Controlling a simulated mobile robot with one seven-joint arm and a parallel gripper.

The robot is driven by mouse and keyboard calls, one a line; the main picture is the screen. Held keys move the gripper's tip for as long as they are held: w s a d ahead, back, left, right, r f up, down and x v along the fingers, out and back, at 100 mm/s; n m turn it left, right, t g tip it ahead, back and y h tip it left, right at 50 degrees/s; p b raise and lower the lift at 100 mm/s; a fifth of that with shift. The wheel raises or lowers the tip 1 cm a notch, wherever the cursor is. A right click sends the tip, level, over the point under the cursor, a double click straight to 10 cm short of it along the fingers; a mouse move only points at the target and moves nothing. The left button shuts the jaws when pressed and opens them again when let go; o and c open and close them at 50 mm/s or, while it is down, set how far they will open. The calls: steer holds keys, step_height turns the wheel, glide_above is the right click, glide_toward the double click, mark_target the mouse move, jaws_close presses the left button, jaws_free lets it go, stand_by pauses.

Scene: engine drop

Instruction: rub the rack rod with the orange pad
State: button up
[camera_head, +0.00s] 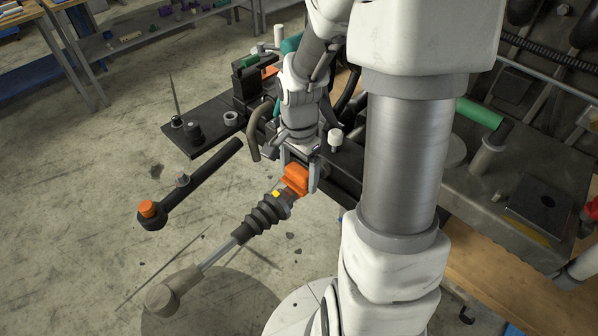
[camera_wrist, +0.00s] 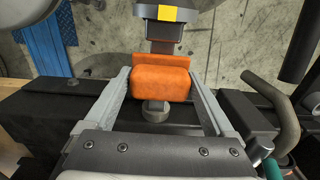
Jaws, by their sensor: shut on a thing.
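My gripper (camera_head: 299,172) points down with its two grey fingers on either side of the orange pad (camera_head: 296,180), shut on it. In the wrist view the pad (camera_wrist: 160,82) sits between the fingertips (camera_wrist: 162,88). The rack rod (camera_head: 217,252) looks like the thin grey rod running from a ribbed black boot (camera_head: 265,213) to a tan rounded end (camera_head: 172,292) at the lower left. The pad is at the upper end of this assembly, beside a dark part with a yellow mark (camera_wrist: 163,14). I cannot tell if they touch.
A dark arm with an orange cap (camera_head: 150,210) sticks out to the left. Dark engine parts (camera_head: 215,130) lie behind my gripper, and a bent pipe (camera_wrist: 285,130) is right of it in the wrist view. Open concrete floor (camera_head: 80,200) lies left.

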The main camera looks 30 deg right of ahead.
steer(key=shift+w+d, duration=0.25)
steer(key=shift+d, duration=0.4)
steer(key=shift+w+d, duration=0.3)
steer(key=shift+d, duration=0.55)
steer(key=shift+s+a+f+b, duration=0.15)
steer(key=shift+s+a, duration=0.15)
steer(key=shift+a, duration=0.5)
steer(key=shift+s+a+b, duration=0.15)
steer(key=shift+s+a, duration=0.15)
steer(key=shift+a, duration=0.45)
